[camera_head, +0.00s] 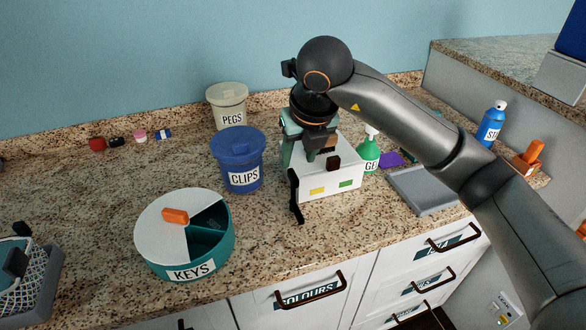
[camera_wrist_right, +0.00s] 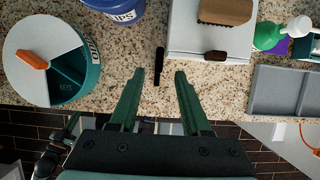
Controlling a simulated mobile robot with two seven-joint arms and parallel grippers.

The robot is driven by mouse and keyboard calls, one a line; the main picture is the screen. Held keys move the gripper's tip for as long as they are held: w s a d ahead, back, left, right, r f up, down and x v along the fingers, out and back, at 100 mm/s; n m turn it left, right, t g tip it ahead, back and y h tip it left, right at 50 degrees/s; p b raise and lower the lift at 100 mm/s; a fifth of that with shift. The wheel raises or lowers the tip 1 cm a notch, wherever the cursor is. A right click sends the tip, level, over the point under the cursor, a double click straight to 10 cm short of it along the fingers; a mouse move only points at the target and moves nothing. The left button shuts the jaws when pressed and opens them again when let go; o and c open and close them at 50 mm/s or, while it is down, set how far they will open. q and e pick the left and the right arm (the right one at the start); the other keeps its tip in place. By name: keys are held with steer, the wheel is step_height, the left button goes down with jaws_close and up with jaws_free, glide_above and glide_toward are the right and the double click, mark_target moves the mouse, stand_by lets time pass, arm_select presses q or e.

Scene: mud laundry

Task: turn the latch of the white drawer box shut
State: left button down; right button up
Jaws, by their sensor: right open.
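The white drawer box (camera_head: 345,182) stands on the counter in the head view, partly hidden by my right arm; its top also shows in the wrist view (camera_wrist_right: 186,32). Its black latch (camera_head: 296,198) is a long bar at the box's left front corner, hanging past the front edge. In the wrist view the latch (camera_wrist_right: 159,66) appears between my right fingertips (camera_wrist_right: 160,76). My right gripper (camera_head: 301,152) is open, with green fingers pointing down near the box's left side. I cannot tell whether a finger touches the latch.
A blue CLIPS tub (camera_head: 239,165) stands close left of the box, with a round KEYS container (camera_head: 155,222) in front-left. A green bottle (camera_head: 368,153) and a grey tray (camera_head: 420,195) are to the right. Bare counter lies before the latch.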

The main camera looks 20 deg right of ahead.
mark_target(293, 174)
steer(key=x, duration=0.6)
steer(key=shift+w+f, duration=0.15)
steer(key=shift+f, duration=0.1)
jaws_close()
stand_by(0.3)
